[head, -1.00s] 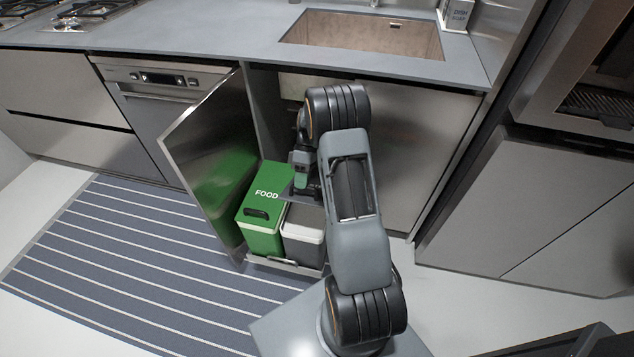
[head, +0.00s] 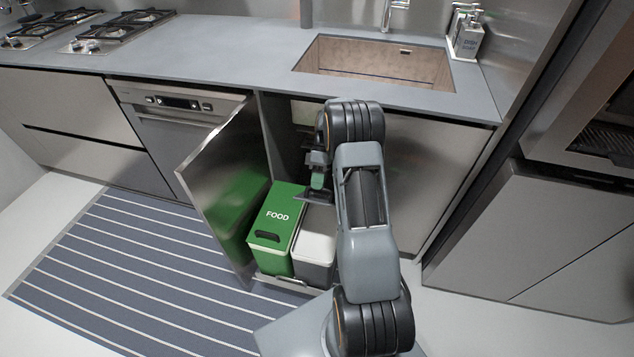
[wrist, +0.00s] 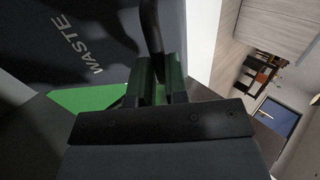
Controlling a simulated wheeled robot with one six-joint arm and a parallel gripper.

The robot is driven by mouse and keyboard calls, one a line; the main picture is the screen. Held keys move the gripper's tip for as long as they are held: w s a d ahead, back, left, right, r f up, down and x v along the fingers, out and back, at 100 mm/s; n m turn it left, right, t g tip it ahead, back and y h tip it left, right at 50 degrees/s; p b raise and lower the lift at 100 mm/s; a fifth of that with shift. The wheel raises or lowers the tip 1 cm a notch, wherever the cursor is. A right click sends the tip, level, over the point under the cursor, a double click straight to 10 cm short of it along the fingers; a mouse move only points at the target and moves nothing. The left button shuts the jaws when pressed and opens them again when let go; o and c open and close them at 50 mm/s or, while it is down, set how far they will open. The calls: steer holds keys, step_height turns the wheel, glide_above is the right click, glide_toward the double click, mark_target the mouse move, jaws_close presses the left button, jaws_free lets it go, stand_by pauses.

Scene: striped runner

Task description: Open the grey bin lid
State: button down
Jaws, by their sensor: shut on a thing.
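The grey bin (head: 315,262) stands right of the green FOOD bin (head: 268,248) in the open cabinet. Its top looks pale in the head view, and my arm and gripper cover part of it. The dark grey lid marked WASTE (wrist: 75,45) fills the upper left of the wrist view. A dark bar-like handle (wrist: 150,30) on it runs down between my fingers. My gripper (wrist: 162,76) is shut on this handle; in the head view my gripper (head: 318,178) is above the back of the grey bin. How far the lid is tilted is hard to tell.
The open cabinet door (head: 222,190) stands just left of the bins. The counter edge (head: 390,108) and sink (head: 375,62) are above and behind my arm. A striped runner (head: 130,270) covers the floor at left.

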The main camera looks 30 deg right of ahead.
steer(key=shift+w, duration=0.1)
steer(key=c, duration=1.1)
jaws_free()
steer(key=shift+r, duration=0.1)
steer(key=shift+r, duration=0.3)
steer(key=s+a+r, duration=0.1)
steer(key=s+r, duration=0.3)
steer(key=s+a+r+p, duration=0.1)
steer(key=s+r, duration=0.3)
steer(key=s, duration=0.1)
steer(key=s+a+r+p, duration=0.1)
steer(key=s+r, duration=0.3)
steer(key=shift+s+a+r, duration=0.15)
steer(key=shift+s+a, duration=0.15)
steer(key=shift+a, duration=0.05)
